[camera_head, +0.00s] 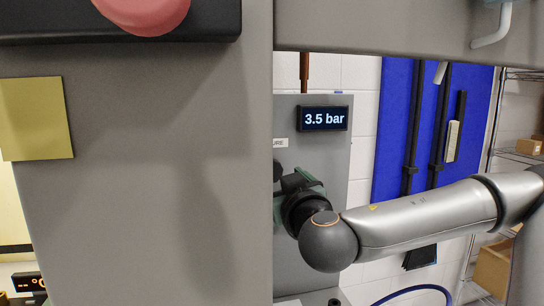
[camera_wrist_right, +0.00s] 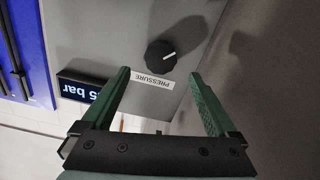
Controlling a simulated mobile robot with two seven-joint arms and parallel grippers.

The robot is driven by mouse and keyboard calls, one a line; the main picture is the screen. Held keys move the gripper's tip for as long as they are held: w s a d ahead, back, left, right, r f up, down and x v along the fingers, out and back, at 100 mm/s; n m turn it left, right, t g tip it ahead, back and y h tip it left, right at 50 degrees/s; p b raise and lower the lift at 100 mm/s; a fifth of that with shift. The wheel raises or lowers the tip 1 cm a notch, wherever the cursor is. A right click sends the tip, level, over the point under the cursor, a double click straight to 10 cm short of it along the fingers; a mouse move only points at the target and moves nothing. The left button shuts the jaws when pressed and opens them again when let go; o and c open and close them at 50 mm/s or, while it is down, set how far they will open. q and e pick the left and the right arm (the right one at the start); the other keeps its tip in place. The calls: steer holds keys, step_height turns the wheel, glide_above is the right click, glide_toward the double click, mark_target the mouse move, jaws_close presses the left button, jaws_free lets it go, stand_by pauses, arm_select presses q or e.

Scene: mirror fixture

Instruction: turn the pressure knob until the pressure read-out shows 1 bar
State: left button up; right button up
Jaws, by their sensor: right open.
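The pressure read-out (camera_head: 324,118) shows 3.5 bar in the head view; part of it shows turned over in the wrist view (camera_wrist_right: 82,90). The black pressure knob (camera_wrist_right: 162,56) has a white pointer line and sits on a grey panel by the white PRESSURE label (camera_wrist_right: 153,81). My right gripper (camera_wrist_right: 158,76) is open, its green fingers on either side of the knob in the picture, with nothing between them. The knob appears to lie beyond the fingertips. In the head view, the right gripper (camera_head: 300,183) is partly hidden behind the grey wall. My left gripper is not in view.
A large grey wall (camera_head: 150,190) fills the left and middle of the head view and hides part of the knob's panel (camera_head: 338,165). A grey beam (camera_head: 400,30) crosses above. A blue board (camera_head: 393,130) with dark rails stands behind my right arm.

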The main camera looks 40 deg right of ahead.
mark_target(278, 170)
steer(key=p+x, duration=0.1)
steer(key=x, duration=0.5)
steer(key=shift+w, duration=0.2)
steer(key=shift+d, duration=0.1)
steer(key=shift+f, duration=0.1)
steer(key=c, duration=1.4)
